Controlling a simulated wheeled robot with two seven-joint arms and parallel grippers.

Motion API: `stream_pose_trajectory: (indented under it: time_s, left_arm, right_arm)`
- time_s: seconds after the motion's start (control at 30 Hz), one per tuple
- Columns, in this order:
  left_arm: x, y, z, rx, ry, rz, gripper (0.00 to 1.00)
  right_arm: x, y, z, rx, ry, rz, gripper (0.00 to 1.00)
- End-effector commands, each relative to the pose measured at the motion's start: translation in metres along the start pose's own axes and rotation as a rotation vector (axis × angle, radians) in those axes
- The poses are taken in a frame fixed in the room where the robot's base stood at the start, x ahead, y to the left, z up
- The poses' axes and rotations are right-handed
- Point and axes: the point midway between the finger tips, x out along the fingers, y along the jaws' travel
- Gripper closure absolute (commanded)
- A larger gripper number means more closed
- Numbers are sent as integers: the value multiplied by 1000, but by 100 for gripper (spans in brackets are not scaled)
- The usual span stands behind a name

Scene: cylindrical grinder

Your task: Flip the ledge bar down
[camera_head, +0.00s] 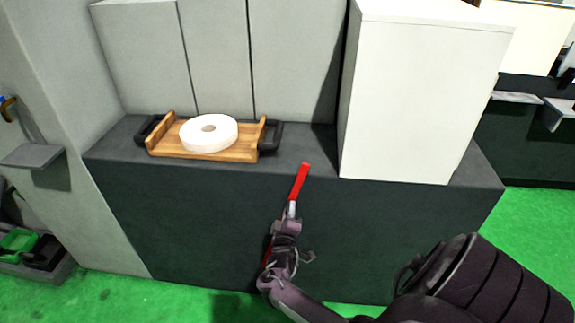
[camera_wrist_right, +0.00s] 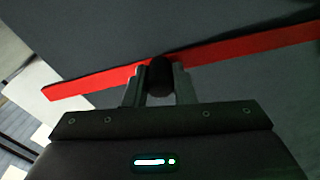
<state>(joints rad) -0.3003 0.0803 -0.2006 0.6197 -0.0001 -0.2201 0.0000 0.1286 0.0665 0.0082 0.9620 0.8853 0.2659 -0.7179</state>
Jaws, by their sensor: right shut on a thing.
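The red ledge bar (camera_head: 301,178) stands steeply on the front of the dark counter in the head view, its upper end leaning right and reaching just past the counter's top edge. Its lower part is mostly hidden behind my right arm. My right gripper (camera_head: 291,211) is at the bar's middle. In the right wrist view the red bar (camera_wrist_right: 235,50) runs across the picture, and the right gripper's fingers (camera_wrist_right: 160,88) close on both sides of a black knob (camera_wrist_right: 160,76) in front of it. My left gripper is not in view.
A wooden tray (camera_head: 160,146) with black handles holds a white disc (camera_head: 222,133) on the counter (camera_head: 190,215). A large white box (camera_head: 415,100) stands at the counter's right. Green floor (camera_head: 110,298) lies in front. A grey shelf (camera_head: 32,156) juts out at the left.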

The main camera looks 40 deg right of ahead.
Motion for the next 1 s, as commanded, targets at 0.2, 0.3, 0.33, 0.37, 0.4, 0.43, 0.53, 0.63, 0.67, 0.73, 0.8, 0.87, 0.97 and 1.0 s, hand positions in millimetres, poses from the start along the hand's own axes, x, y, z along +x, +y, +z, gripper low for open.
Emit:
stream_pose_trajectory:
  time_s: [0.2,0.3,0.33,0.37,0.4,0.43,0.53,0.63,0.67,0.73,0.8,0.87,0.97,1.0]
  left_arm:
    - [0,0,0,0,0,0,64]
    - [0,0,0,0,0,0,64]
    - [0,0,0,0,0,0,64]
    - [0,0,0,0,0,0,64]
    - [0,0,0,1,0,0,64]
    - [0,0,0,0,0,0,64]
    - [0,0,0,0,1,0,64]
    - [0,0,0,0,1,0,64]
    - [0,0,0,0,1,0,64]
    - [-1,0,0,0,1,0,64]
    - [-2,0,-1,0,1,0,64]
    - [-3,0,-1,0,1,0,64]
    - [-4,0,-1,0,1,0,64]
    - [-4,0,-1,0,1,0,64]
  right_arm:
    - [0,0,3,-5,-5,2,100]
    - [0,0,3,-5,-5,2,65]
    - [0,0,3,-5,-4,2,61]
    - [0,0,3,-4,-4,2,57]
    - [0,0,3,-4,-4,1,55]
    - [0,0,2,-3,-3,1,55]
    - [0,0,2,-2,-3,1,55]
    - [0,0,2,-2,-2,1,55]
    - [-1,0,2,-2,-2,1,55]
    - [-6,0,2,-3,-2,-1,55]
    - [-16,0,2,-2,-2,-1,55]
    - [-26,-1,2,-2,-3,-3,55]
    - [-44,-1,2,-2,-3,-2,55]
    - [-51,-1,2,-2,-3,-3,55]
